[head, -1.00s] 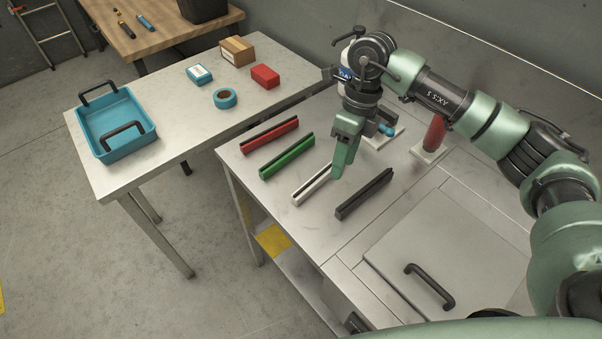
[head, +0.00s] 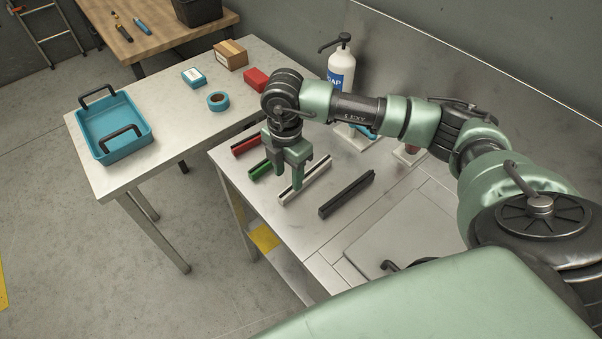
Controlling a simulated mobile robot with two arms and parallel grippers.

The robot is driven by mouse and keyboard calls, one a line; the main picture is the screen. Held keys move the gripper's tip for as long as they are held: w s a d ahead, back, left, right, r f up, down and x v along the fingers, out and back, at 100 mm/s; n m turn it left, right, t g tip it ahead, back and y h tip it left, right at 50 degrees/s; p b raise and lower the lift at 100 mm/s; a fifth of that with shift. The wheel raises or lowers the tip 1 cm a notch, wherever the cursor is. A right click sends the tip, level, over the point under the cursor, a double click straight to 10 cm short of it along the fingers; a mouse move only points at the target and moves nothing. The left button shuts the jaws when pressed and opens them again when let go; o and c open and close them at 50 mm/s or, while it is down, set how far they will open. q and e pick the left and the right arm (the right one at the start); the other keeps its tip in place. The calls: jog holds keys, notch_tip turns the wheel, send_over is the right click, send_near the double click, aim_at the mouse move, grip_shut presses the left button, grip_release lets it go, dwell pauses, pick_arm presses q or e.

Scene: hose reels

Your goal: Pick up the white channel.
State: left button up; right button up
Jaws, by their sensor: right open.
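The white channel (head: 317,174) lies on the metal bench between the green channel (head: 261,171) and the black channel (head: 347,194). My right gripper (head: 288,180) points down with its fingers apart, over the gap between the green and white channels. One finger covers part of the white channel; whether it touches cannot be told. The other finger is by the green channel. Nothing shows between the fingers. The red channel (head: 245,148) lies farther back, partly hidden by my gripper. My left gripper is out of view.
A soap bottle (head: 341,72) stands behind my right arm. A lid with a black handle lies at the bench front, partly hidden.

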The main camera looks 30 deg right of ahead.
aim_at(289, 190)
notch_tip(289, 190, down, 6)
jog(key=shift+w+d+r+p, duration=0.15)
jog(key=shift+r+p, duration=0.1)
jog(key=shift+p, duration=0.95)
jog(key=shift+f, duration=0.5)
grip_shut()
